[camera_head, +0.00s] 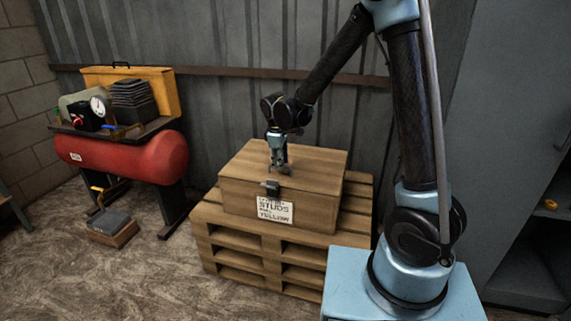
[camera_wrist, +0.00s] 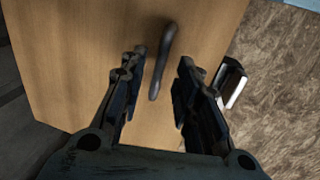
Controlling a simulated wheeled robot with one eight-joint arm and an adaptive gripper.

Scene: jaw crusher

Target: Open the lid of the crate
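A wooden crate (camera_head: 240,202) with a label reading "STUDS" and "YELLOW" sits on stacked pallets, and its lid (camera_head: 316,168) is shut. A dark latch (camera_head: 272,187) is on its front edge; a metal and black piece at the crate's edge (camera_wrist: 230,83) shows in the wrist view. My gripper (camera_head: 278,170) is over the lid, pointing down. In the wrist view my gripper (camera_wrist: 158,82) is open, and a dark curved handle (camera_wrist: 162,58) on the lid (camera_wrist: 85,50) lies between its fingers, not gripped. Whether the fingers touch it is not clear.
The wooden pallets (camera_head: 265,256) carry the crate. A red compressor tank (camera_head: 120,155) with gear on top stands to the left, with a small block (camera_head: 110,222) on the floor. A corrugated wall (camera_head: 225,100) is close behind. A grey cabinet (camera_head: 500,120) stands at right.

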